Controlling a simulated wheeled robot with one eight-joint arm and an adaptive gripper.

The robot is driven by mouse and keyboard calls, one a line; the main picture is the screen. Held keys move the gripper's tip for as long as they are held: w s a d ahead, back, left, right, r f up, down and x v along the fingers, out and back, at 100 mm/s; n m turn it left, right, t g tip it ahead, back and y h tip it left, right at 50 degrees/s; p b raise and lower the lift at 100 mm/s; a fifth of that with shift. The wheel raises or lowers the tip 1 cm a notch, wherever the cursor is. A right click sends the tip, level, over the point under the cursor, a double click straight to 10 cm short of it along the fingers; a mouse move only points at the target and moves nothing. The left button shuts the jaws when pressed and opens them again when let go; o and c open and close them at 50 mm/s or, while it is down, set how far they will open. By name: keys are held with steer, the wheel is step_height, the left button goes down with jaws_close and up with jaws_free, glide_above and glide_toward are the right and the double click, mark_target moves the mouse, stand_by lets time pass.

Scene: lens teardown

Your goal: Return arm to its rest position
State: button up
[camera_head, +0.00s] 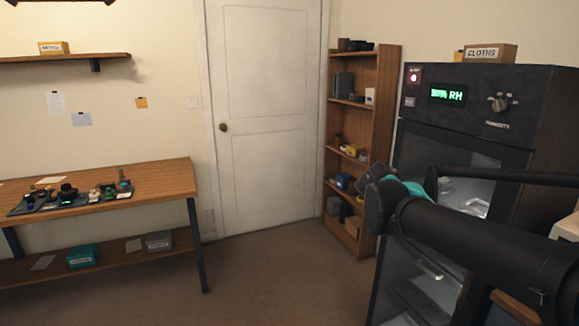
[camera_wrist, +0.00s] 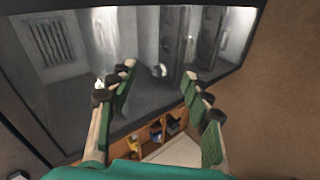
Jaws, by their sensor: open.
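My gripper (camera_wrist: 160,84) is open in the wrist view, its green-padded fingers spread wide with nothing between them. In the head view my dark arm reaches in from the right edge, in front of the dark humidity cabinet (camera_head: 540,105). The wrist end of the arm, with a teal part, is beside the cabinet's front; the fingers cannot be made out there. In the wrist view the lit, grey cabinet interior (camera_wrist: 60,85) lies beyond the fingers. I cannot tell how far the fingers are from it.
A wooden bookshelf (camera_head: 390,85) stands close to the left of the cabinet. A closed white door (camera_head: 265,120) is at the back. A wooden workbench (camera_head: 165,178) with small parts is at the left. The brown floor (camera_head: 270,285) between is clear. A CLOTHS box (camera_head: 490,53) sits atop the cabinet.

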steer(key=s+a+f+m+y, duration=0.1)
steer(key=s+a+f+y, duration=0.2)
steer(key=a+f, duration=0.5)
steer(key=s+a+f+m+y, duration=0.1)
steer(key=s+a+f+y, duration=0.3)
steer(key=f, duration=1)
steer(key=a+y, duration=0.2)
steer(key=a, duration=0.2)
steer(key=shift+s+a+m+g, duration=0.2)
steer(key=shift+m+g, duration=0.1)
steer(key=shift+m, duration=0.1)
